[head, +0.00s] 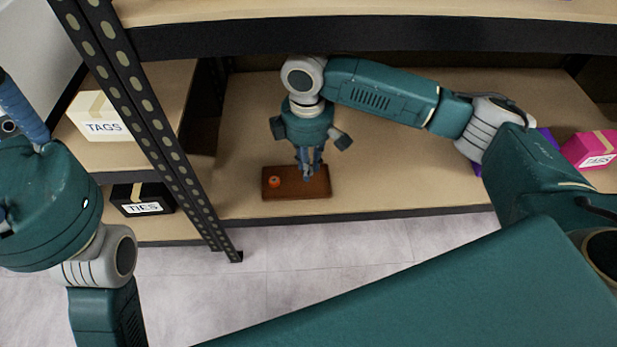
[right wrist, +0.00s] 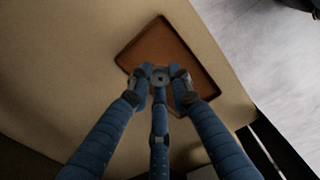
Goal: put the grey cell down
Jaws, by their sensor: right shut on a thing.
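My right gripper (head: 308,172) points down over a small brown tray (head: 318,193) on the shelf. In the right wrist view, the blue fingers of this gripper (right wrist: 161,88) are closed around the small grey cell (right wrist: 160,76). Its round grey end shows between the fingertips, over the tray (right wrist: 150,42). I cannot tell whether the cell touches the tray. A small orange cell (head: 274,182) stands in the left part of the tray. My left gripper (head: 22,112) is only partly visible at the left edge, with one blue finger showing.
The shelf board (head: 400,180) around the tray is mostly clear. A perforated upright (head: 150,125) stands to its left, with a TAGS box (head: 103,128) and a TIES box (head: 142,208) beyond. A pink TAGS box (head: 592,150) is at right. Another board (head: 380,38) is above.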

